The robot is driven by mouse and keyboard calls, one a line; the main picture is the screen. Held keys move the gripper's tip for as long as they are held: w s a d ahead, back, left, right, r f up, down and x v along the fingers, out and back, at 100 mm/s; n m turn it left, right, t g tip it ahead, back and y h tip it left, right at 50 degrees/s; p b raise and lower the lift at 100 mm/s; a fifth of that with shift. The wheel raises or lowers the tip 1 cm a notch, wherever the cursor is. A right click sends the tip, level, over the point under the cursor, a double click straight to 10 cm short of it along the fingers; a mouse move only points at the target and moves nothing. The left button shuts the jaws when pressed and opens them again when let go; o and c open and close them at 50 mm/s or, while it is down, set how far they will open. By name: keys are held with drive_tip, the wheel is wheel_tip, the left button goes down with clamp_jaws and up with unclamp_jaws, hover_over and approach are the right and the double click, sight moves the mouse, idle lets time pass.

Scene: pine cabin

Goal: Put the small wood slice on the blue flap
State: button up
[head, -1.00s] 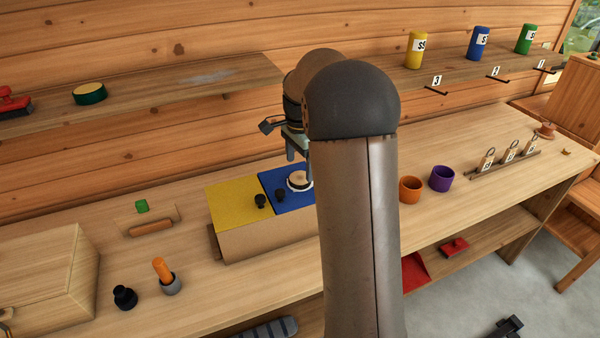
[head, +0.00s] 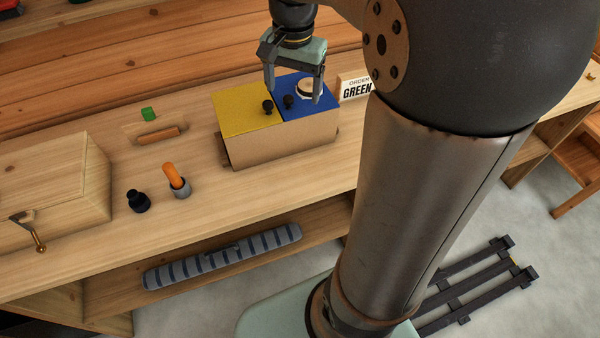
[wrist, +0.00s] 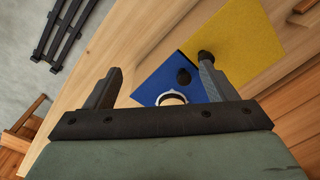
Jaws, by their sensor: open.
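The box (head: 280,145) has a yellow flap (head: 240,113) and a blue flap (head: 305,107) on top, each with a dark knob. A small wood slice (head: 309,87), pale on top, lies over a white ring on the blue flap. My gripper (head: 294,92) points down over the blue flap, open and empty, apart from the slice as far as I can tell. In the wrist view, the blue flap (wrist: 160,82) lies beyond my open fingers (wrist: 160,66). The white ring (wrist: 172,96) is partly hidden by the gripper's body there.
A sign reading GREEN (head: 356,88) stands behind the box. Bench before the box is clear.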

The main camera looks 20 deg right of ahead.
drive_tip(key=s+a+f+n, duration=0.3)
drive_tip(key=s+f+n, duration=0.1)
drive_tip(key=s, duration=0.4)
drive_tip(key=s+a+f+n, duration=0.3)
drive_tip(key=s+f+n, duration=0.1)
drive_tip(key=s, duration=0.5)
drive_tip(key=shift+s+a+n, duration=0.2)
drive_tip(key=shift+a+n, duration=0.05)
drive_tip(key=shift+n, duration=0.35)
